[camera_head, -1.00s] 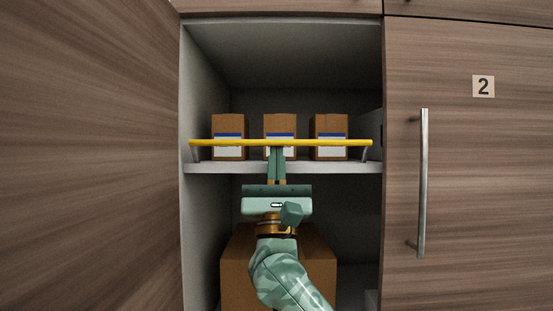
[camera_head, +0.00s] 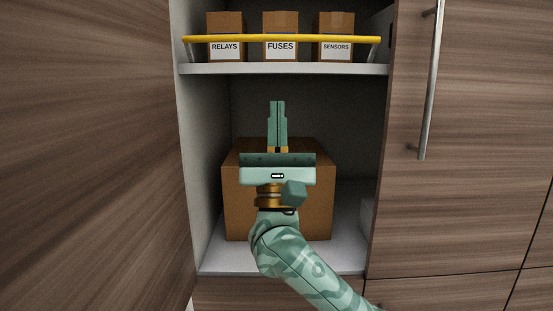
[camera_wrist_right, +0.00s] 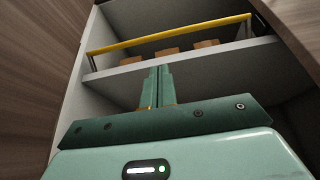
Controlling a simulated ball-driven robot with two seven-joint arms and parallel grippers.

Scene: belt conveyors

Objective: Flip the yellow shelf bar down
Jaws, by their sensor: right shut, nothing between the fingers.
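The yellow shelf bar (camera_head: 330,39) runs across the front of the upper shelf (camera_head: 300,69), raised above the shelf edge on short grey brackets at its two ends. It also shows in the right wrist view (camera_wrist_right: 190,36), with the shelf below it. My right gripper (camera_head: 277,103) is shut and empty, its fingers pointing up in front of the cabinet. In the head view its fingertips show below the shelf edge, apart from the bar. My left gripper is not in view.
Small boxes labelled RELAYS (camera_head: 225,25), FUSES (camera_head: 280,22) and SENSORS (camera_head: 334,22) stand behind the bar. A large brown box (camera_head: 235,200) sits on the lower level (camera_head: 220,262). An open door is at left; a closed door with a metal handle (camera_head: 433,80) is at right.

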